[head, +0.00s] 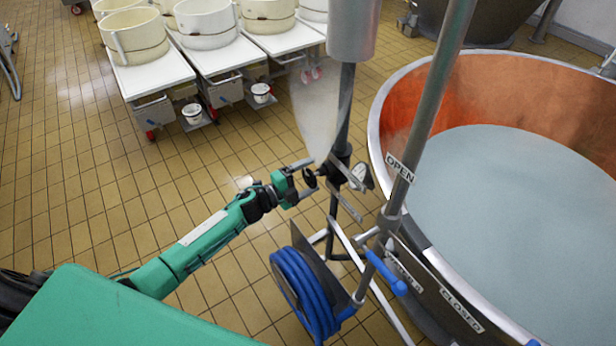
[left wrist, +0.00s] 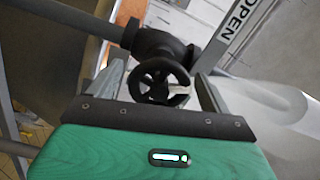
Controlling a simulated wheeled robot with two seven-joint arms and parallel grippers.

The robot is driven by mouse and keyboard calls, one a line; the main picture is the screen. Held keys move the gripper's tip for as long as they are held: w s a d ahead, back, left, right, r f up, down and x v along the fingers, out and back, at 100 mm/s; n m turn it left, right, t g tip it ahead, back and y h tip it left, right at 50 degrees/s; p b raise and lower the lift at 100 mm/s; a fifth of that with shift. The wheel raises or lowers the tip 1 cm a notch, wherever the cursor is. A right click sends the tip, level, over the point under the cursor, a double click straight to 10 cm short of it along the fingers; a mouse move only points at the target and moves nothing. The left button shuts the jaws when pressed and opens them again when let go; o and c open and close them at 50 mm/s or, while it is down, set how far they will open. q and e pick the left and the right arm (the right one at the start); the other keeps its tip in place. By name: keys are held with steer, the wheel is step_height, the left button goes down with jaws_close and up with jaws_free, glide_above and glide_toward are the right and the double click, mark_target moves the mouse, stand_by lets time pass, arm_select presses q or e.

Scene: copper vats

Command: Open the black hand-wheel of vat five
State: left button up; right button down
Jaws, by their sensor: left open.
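The black hand-wheel (head: 310,177) sits on a valve on the dark vertical pipe, left of the copper vat (head: 378,110). In the left wrist view the hand-wheel (left wrist: 158,80) is round with spokes, and the black valve body is behind it. My left gripper (head: 308,178) is open, with one finger on each side of the wheel. In the left wrist view the fingers of my left gripper (left wrist: 158,88) stand apart from the wheel's rim, with small gaps. I cannot tell the wheel's turn position. My right gripper is not in view.
A coiled blue hose (head: 305,290) hangs below the valve. A blue lever (head: 386,273) is on the pipe near the vat, with an OPEN label (head: 400,167) and a CLOSED label (head: 461,310). White tables with tubs (head: 150,75) stand behind. The tiled floor at left is clear.

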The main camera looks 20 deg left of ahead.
arm_select(q)
steer(key=b+v, duration=0.4)
steer(key=v, duration=0.9)
steer(key=shift+s+a, duration=0.25)
steer(key=shift+s, duration=0.05)
